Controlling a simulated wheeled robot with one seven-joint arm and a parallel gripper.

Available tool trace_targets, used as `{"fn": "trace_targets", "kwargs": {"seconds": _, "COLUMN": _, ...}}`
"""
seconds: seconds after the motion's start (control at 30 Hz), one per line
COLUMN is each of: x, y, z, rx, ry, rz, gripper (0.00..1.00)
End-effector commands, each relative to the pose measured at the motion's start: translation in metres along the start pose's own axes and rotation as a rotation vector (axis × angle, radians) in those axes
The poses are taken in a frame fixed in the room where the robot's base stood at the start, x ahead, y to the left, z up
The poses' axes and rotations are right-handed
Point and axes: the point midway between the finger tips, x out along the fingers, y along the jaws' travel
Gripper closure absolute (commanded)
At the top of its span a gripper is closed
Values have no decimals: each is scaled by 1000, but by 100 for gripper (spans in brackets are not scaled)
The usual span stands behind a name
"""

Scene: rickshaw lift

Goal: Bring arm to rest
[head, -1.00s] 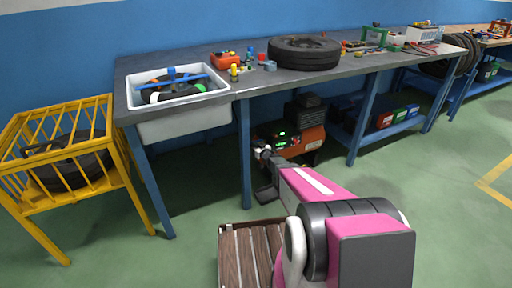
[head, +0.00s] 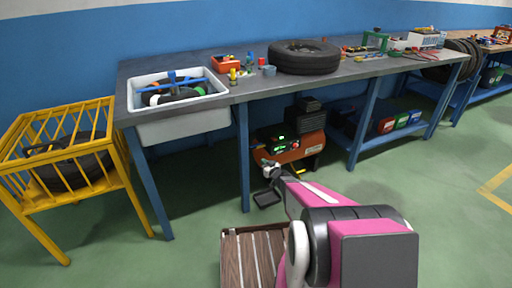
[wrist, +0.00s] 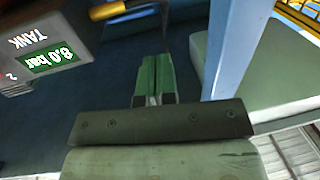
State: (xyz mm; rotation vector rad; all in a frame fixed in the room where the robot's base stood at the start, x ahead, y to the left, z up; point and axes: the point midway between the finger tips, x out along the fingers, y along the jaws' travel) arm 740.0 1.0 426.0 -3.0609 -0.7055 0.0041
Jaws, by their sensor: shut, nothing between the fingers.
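My pink and grey arm (head: 318,202) reaches forward over the floor from the bottom of the head view. It ends in my gripper (head: 267,199), low in front of the bench and just short of the orange compressor (head: 301,148). In the wrist view my gripper (wrist: 153,75) shows its two greenish fingers pressed together, with nothing between them. The compressor's gauge display (wrist: 55,57) reads 8.0 bar, upside down at the upper left there.
A blue-legged workbench (head: 240,92) carries a white sink (head: 180,119), a tyre (head: 304,57) and tools. One bench leg (head: 243,160) stands close left of my gripper. A yellow cage (head: 66,200) stands at the left. Green floor (head: 430,215) is clear at the right.

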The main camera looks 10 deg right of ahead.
Motion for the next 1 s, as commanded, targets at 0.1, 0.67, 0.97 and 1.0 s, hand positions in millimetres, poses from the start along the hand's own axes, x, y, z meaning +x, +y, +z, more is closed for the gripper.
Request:
{"fn": "trace_targets", "kwargs": {"seconds": 0.1, "x": -3, "y": 0, "z": -1, "rx": -1, "ry": -3, "rz": 5, "gripper": 100}}
{"fn": "trace_targets", "kwargs": {"seconds": 0.67, "x": -45, "y": 33, "z": -58, "rx": 7, "ry": -450, "rz": 440, "gripper": 100}}
{"fn": "trace_targets", "kwargs": {"seconds": 0.97, "x": -115, "y": 4, "z": -85, "rx": 119, "ry": -878, "rz": 569, "gripper": 100}}
{"fn": "trace_targets", "kwargs": {"seconds": 1.0, "x": -126, "y": -4, "z": -90, "rx": 139, "ry": -937, "rz": 570, "gripper": 100}}
